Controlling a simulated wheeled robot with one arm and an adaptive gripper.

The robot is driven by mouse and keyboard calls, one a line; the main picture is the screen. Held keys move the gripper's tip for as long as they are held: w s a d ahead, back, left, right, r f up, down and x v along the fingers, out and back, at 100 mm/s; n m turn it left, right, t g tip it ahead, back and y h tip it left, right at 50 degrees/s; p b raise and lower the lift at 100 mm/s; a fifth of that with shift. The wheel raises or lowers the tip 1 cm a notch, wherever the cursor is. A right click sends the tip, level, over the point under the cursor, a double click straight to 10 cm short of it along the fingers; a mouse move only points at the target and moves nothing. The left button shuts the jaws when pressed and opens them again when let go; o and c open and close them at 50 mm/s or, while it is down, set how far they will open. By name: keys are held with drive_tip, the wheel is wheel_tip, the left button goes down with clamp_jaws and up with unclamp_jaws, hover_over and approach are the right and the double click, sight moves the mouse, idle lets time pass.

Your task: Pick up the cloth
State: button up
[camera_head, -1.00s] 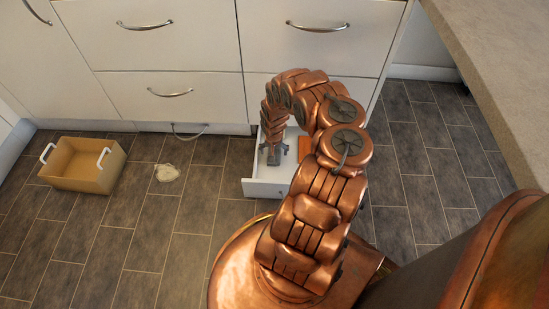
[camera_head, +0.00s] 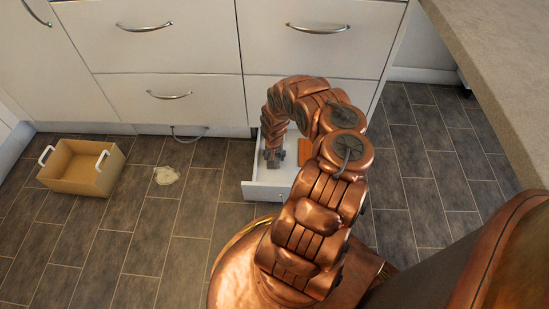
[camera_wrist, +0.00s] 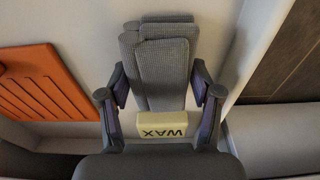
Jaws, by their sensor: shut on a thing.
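The grey folded cloth (camera_wrist: 160,72) shows in the wrist view, a ribbed stack inside the white open drawer (camera_head: 268,190). My gripper (camera_wrist: 160,88) has its fingers against the left and right sides of the cloth and is shut on it. In the head view my gripper (camera_head: 273,158) is low inside the drawer, and I cannot make out the cloth there. A cream block marked WAX (camera_wrist: 168,127) shows between the fingers, below the cloth in the picture; whether it touches them is unclear.
An orange slotted piece (camera_wrist: 45,85) lies in the drawer to the left in the wrist view. On the floor are a tan box with white handles (camera_head: 80,170) and a pale crumpled thing (camera_head: 166,175). A worktop (camera_head: 500,70) stands at right.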

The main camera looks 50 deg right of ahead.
drive_tip(key=shift+c, duration=0.6)
drive_tip(key=shift+r, duration=0.1)
wheel_tip(320, 180, up, 10)
drive_tip(key=p, duration=0.6)
